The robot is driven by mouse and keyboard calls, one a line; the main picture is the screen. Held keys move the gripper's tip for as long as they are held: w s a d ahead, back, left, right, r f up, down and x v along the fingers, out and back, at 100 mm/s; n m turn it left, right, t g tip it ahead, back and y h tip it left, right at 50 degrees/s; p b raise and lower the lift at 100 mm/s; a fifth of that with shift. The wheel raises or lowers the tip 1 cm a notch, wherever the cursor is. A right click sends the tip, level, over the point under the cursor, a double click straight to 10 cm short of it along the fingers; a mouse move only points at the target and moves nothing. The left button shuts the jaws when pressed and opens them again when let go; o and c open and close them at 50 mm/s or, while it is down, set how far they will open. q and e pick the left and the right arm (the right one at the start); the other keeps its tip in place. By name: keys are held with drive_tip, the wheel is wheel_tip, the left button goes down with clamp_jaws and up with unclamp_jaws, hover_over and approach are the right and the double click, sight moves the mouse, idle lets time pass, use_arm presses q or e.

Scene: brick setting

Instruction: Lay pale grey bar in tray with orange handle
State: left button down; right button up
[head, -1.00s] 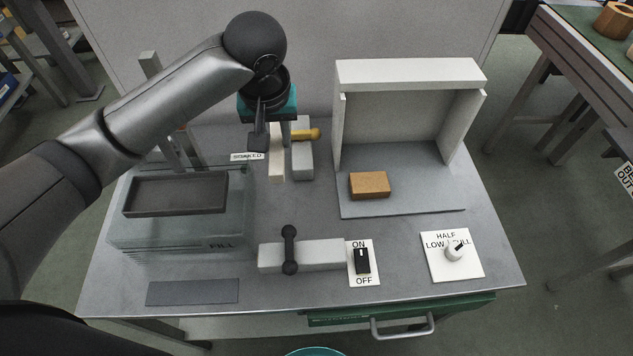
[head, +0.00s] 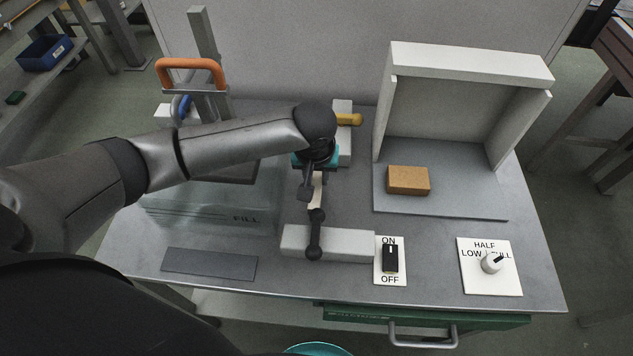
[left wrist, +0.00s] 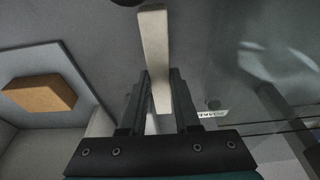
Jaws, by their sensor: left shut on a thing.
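My left gripper (head: 314,178) is shut on the pale grey bar (head: 317,192) and holds it over the middle of the bench. In the left wrist view the bar (left wrist: 154,45) runs lengthwise between the two fingers (left wrist: 158,92) and sticks out beyond them. The tray's orange handle (head: 190,68) shows at the back left by an upright grey post. The dark tray (head: 242,173) sits at the clear tank on the left; my forearm hides most of it. My right gripper is not in view.
A clear tank (head: 215,215) marked FILL stands on the left. A white block with a black dumbbell-shaped handle (head: 345,245), an ON/OFF switch (head: 390,258) and a dial (head: 492,262) are at the front. An orange-brown brick (head: 408,180) lies in the white hood (head: 470,62).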

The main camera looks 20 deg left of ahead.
use_arm(q)
drive_tip(key=shift+s+x, duration=0.2)
drive_tip(key=shift+x, duration=0.75)
drive_tip(key=c, duration=0.6)
unclamp_jaws()
drive_tip(key=shift+f, duration=0.15)
drive_tip(key=shift+c, duration=0.2)
